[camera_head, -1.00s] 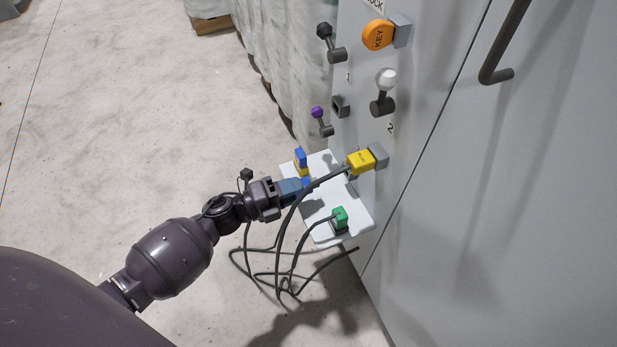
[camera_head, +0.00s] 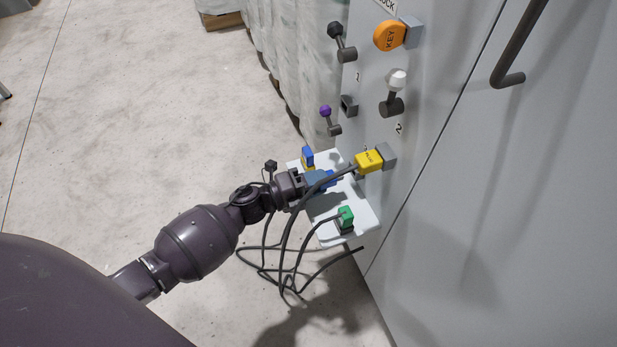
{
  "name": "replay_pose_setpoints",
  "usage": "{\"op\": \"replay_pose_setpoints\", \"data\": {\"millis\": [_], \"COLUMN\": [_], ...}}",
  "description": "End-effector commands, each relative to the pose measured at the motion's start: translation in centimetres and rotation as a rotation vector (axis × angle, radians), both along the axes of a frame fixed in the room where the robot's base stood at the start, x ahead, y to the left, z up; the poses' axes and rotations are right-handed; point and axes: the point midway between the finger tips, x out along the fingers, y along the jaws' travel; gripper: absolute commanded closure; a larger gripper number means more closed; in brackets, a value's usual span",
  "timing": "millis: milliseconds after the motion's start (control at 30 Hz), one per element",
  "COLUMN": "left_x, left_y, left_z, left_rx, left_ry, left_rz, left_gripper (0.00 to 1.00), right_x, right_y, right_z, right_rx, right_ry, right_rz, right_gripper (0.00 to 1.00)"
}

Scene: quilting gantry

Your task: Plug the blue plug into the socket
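My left gripper (camera_head: 322,180) reaches in from the left over a white shelf and points at the grey panel. A blue piece, which looks like the blue plug (camera_head: 331,178), shows at its fingertips; the fingers appear shut on it. Dark cables cross in front and partly hide the grip. A yellow plug (camera_head: 369,162) sits in a grey socket (camera_head: 387,155) on the panel, just right of and above the gripper. A dark open square socket (camera_head: 348,106) is higher on the panel. My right gripper is not in view.
The white shelf (camera_head: 369,220) carries a green plug (camera_head: 346,217) and an upright blue block (camera_head: 308,156). An orange key (camera_head: 389,36), a white-knobbed lever (camera_head: 394,92) and a purple-knobbed lever (camera_head: 329,118) project from the panel. Cables (camera_head: 287,270) hang below the shelf.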

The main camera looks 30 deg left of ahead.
Motion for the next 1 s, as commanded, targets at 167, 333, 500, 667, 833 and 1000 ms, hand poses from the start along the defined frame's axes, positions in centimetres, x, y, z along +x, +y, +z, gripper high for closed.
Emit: {"op": "replay_pose_setpoints", "data": {"millis": [167,333,500,667,833,1000], "left_x": [0.79,1.06,1.11,1.1,1.1,1.12], "left_y": [-0.61,-0.83,-0.87,-0.86,-0.86,-0.86], "left_z": [0.08,0.05,0.06,0.07,0.07,0.14], "left_rx": [0.0,0.0,0.0,0.0,0.0,0.0], "left_ry": [-0.002,-0.001,-0.001,-0.001,-0.001,-0.001], "left_rz": [0.0,0.0,0.0,0.0,0.0,-0.001], "left_gripper": [1.0,1.0,1.0,1.0,1.0,1.0], "right_x": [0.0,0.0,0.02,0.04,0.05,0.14], "right_y": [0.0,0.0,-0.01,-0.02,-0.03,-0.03], "right_z": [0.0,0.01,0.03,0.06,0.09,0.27], "right_rx": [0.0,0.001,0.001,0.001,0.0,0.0], "right_ry": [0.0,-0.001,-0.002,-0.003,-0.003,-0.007], "right_rz": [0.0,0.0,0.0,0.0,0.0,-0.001], "right_gripper": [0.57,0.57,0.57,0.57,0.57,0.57]}}
